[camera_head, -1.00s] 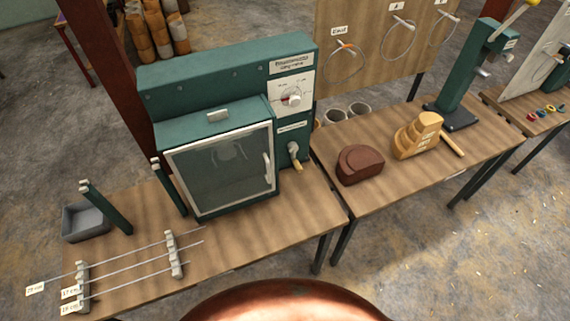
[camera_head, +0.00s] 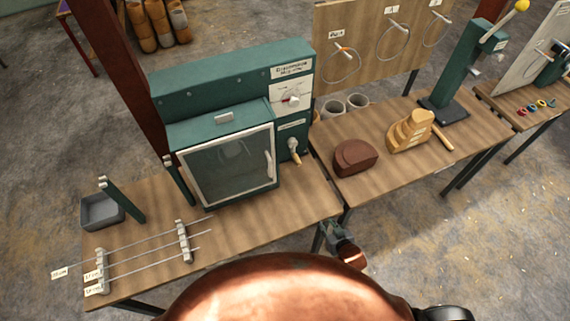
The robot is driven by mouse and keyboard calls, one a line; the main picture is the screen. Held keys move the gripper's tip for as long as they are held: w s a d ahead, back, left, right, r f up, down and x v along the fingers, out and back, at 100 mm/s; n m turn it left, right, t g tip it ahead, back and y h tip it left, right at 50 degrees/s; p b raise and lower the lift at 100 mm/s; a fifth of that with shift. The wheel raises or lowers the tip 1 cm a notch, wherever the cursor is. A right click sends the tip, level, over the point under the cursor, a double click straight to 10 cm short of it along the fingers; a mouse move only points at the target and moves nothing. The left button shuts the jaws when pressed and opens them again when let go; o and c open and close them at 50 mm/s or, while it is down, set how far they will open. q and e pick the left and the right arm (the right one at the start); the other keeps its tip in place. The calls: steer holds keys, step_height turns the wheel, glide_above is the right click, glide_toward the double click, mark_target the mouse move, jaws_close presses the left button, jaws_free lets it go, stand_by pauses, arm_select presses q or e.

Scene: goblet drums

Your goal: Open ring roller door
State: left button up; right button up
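The ring roller is a green machine (camera_head: 235,75) on the left table. Its glass-fronted door (camera_head: 228,167) faces me in a pale frame and looks shut. The door's upright pale handle (camera_head: 268,166) is on its right side. My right gripper (camera_head: 328,232) is small and dark, near the left table's front right corner, below and to the right of the door and apart from the handle. Its fingers are too small to tell open from shut. My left gripper is not in view.
A crank (camera_head: 294,152) sticks out right of the door. Rods on a rack (camera_head: 150,250) and a grey tray (camera_head: 102,211) are at the left. A brown block (camera_head: 355,157) and a stepped wooden block (camera_head: 410,131) stand on the right table (camera_head: 375,188).

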steer(key=w+a+r+n+t+y+p, duration=0.1)
steer(key=w+a+r+t, duration=0.15)
steer(key=a+r, duration=0.35)
steer(key=w+a+r+t+y+p, duration=0.1)
steer(key=w+a+r+y, duration=0.2)
steer(key=r, duration=0.4)
steer(key=n+t+y, duration=0.2)
steer(key=y, duration=0.1)
glide_toward(271, 169)
steer(key=x, duration=0.3)
steer(key=p+x, duration=0.1)
steer(key=x, duration=0.6)
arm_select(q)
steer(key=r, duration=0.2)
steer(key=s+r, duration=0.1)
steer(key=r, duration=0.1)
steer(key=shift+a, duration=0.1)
arm_select(e)
steer(key=shift+w+a, duration=0.1)
steer(key=shift+w, duration=0.2)
steer(key=shift+c, duration=0.2)
jaws_close()
